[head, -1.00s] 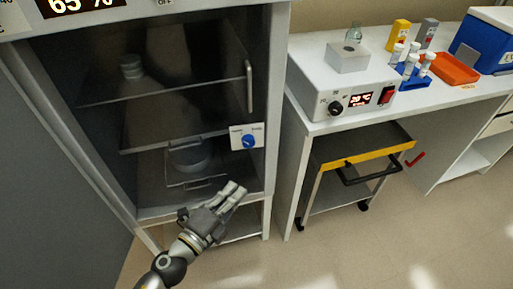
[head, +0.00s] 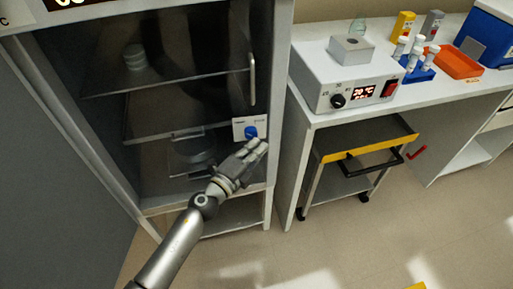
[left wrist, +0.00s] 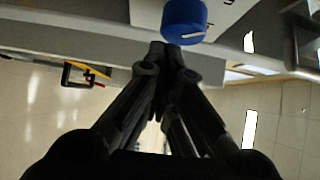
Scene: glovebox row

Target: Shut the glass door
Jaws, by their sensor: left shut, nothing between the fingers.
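The dark glass door (head: 185,85) fills the cabinet front in the head view. Its upright pale handle (head: 252,80) is near its right edge. The door appears flush with the frame; I cannot tell if a small gap remains. A blue knob (head: 251,132) on a white labelled plate (head: 238,124) sits below the handle. My left gripper (head: 258,146) is shut and empty, its fingertips just below the knob. In the left wrist view, the blue knob (left wrist: 184,20) is just beyond the closed fingertips (left wrist: 165,50); contact is unclear. My right gripper is out of view.
Right of the cabinet, a bench (head: 345,112) carries a heater box (head: 345,78), tubes in a blue rack (head: 418,72) and an orange tray (head: 455,62). A yellow-edged cart (head: 367,150) stands underneath. Floor (head: 320,245) in front is mostly clear.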

